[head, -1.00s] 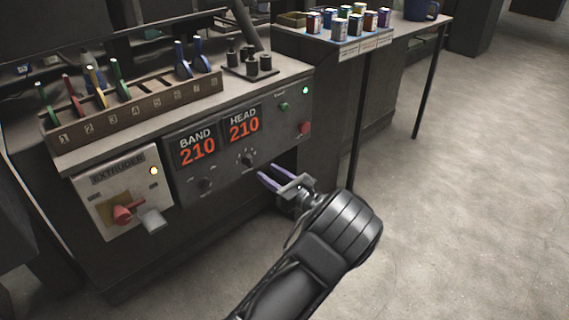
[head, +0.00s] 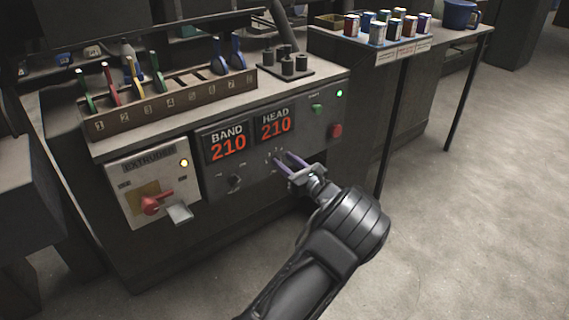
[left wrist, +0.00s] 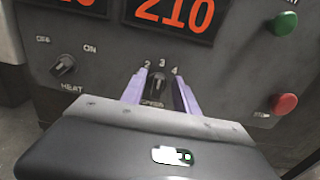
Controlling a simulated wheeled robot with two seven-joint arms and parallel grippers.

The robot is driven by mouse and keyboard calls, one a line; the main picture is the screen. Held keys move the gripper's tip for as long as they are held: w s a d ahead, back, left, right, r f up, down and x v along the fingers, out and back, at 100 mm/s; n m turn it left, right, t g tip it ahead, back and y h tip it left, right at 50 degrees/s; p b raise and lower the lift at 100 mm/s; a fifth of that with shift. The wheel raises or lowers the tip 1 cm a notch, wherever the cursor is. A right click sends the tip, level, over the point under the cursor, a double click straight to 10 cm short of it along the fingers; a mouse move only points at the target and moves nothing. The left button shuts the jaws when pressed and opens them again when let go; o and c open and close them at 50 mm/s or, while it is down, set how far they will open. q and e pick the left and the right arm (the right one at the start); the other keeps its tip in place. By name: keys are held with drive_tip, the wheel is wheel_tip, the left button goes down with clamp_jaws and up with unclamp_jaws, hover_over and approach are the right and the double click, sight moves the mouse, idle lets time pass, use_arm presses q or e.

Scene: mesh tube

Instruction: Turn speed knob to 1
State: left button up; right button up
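The speed knob (left wrist: 156,88) is a dark dial on the grey panel below the HEAD display, with the numbers 2, 3 and 4 visible above it in the left wrist view. My right gripper is not in view.
The heat knob (head: 234,182) sits left of the speed knob. The green button (head: 318,109) and red button (head: 335,131) are to the right. The red-handled extruder switch (head: 155,204) is at the far left. A rack of tools (head: 180,107) stands on top.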

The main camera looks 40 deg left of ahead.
use_arm(q)
drive_tip(key=shift+w+a, duration=0.1)
drive_tip(key=shift+a, duration=0.2)
clamp_jaws()
idle(0.5)
